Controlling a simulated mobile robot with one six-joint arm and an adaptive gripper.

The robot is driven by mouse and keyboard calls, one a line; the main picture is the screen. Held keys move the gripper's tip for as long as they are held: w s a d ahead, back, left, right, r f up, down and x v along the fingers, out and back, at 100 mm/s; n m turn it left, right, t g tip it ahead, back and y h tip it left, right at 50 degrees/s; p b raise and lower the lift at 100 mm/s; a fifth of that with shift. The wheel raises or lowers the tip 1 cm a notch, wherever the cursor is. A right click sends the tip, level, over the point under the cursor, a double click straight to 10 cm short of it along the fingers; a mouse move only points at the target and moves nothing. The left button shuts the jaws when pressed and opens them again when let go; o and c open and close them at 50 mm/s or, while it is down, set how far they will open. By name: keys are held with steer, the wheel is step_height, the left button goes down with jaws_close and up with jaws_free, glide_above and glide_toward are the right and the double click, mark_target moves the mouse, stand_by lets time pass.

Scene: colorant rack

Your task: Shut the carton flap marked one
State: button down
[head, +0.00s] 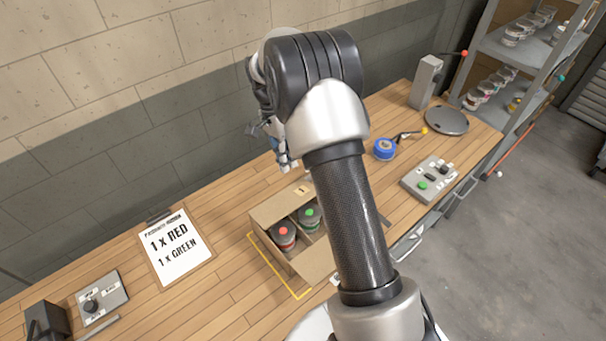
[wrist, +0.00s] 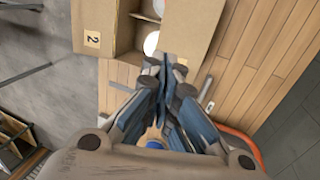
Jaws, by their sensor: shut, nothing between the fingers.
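The open carton (head: 256,232) stands on the bench with a red-topped tin (head: 284,235) and a green-topped tin (head: 310,217) inside. Its far flap (head: 280,202) stands open and bears a small label that looks like a 1. The near flap (head: 314,262) is also open, partly behind my arm. In the wrist view, the left flap (wrist: 92,18) is marked 2, and an unmarked-looking flap (wrist: 192,25) lies on the other side of the opening. My gripper (head: 285,162) is shut and empty, behind the carton in the head view. Its tips (wrist: 165,65) appear by the carton's end; contact is unclear.
A blue tape roll (head: 384,149) and a button box (head: 429,180) are to the carton's right. An order sheet (head: 176,246) and a switch box (head: 102,303) lie to the left. The wall rises behind my gripper. Shelves (head: 520,55) stand at the right.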

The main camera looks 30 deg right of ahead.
mark_target(299, 206)
steer(key=x, duration=1.3)
steer(key=shift+s+a+f+b, duration=0.1)
steer(key=shift+s+f+b, duration=0.05)
steer(key=shift+f+b, duration=0.2)
steer(key=f+t+b, duration=0.1)
steer(key=s+f+t+b, duration=0.1)
steer(key=b, duration=0.1)
steer(key=shift+s+f+b, duration=0.2)
steer(key=shift+f+b, duration=0.25)
steer(key=shift+f, duration=0.05)
steer(key=shift+r, duration=0.15)
steer(key=shift+r+p, duration=0.8)
steer(key=shift+r, duration=0.3)
step_height(299, 206, up, 13)
steer(key=p, duration=0.2)
steer(key=shift+r, duration=0.1)
